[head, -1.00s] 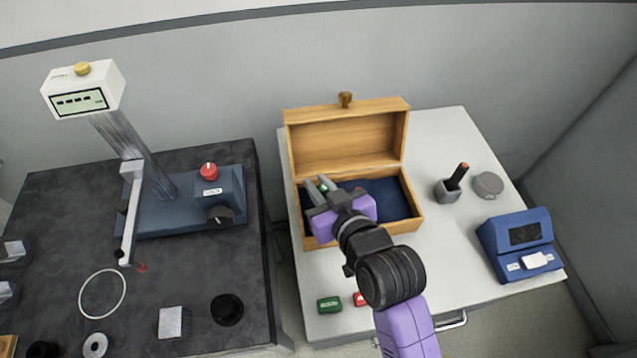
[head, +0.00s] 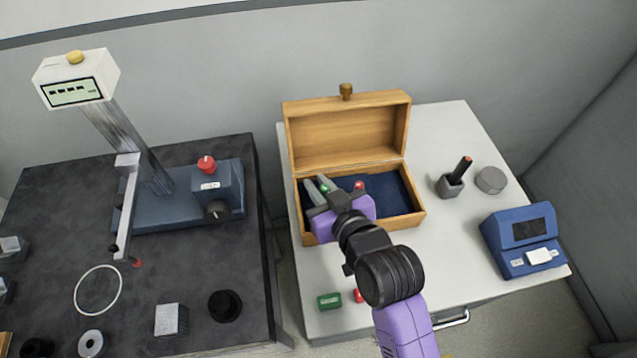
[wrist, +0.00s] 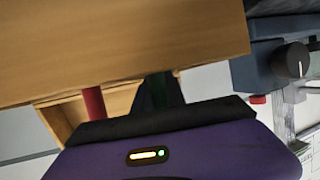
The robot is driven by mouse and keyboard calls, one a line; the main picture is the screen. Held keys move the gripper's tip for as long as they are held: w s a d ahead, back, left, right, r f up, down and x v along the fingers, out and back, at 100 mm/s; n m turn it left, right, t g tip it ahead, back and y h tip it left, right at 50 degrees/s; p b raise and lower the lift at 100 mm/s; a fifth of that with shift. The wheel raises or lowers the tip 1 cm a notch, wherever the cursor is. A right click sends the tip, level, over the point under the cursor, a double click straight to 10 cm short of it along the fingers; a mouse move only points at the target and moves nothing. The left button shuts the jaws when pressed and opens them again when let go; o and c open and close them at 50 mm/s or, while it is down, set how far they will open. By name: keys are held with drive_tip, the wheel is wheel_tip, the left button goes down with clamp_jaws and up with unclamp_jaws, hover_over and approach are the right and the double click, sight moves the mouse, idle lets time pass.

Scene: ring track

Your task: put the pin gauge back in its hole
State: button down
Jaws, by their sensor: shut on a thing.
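My gripper (head: 317,185) is over the left part of the open wooden box (head: 413,222). It is shut on a small green piece (head: 324,188), which I take to be the pin gauge. Its lower end is hidden, so I cannot tell whether it sits in a hole. In the wrist view the green piece (wrist: 158,92) is dark between the fingers. A red pin (head: 359,185) stands in the box to the right of my gripper; it also shows in the wrist view (wrist: 93,103).
The raised lid (head: 345,135) stands behind the box. Green (head: 329,301) and red (head: 359,296) blocks lie in front. A pen holder (head: 450,187), grey disc (head: 491,180) and blue device (head: 522,242) stand right. A gauge stand (head: 150,165) is on the dark left table.

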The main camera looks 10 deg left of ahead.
drive_tip(key=shift+f+b, duration=0.3)
drive_tip(key=shift+f, duration=0.2)
drive_tip(key=c, duration=1.3)
unclamp_jaws()
drive_tip(key=v, duration=0.7)
drive_tip(key=shift+s+d+r+b, duration=0.15)
drive_tip(key=shift+s+d+b, duration=0.05)
drive_tip(key=shift+s+b, duration=0.15)
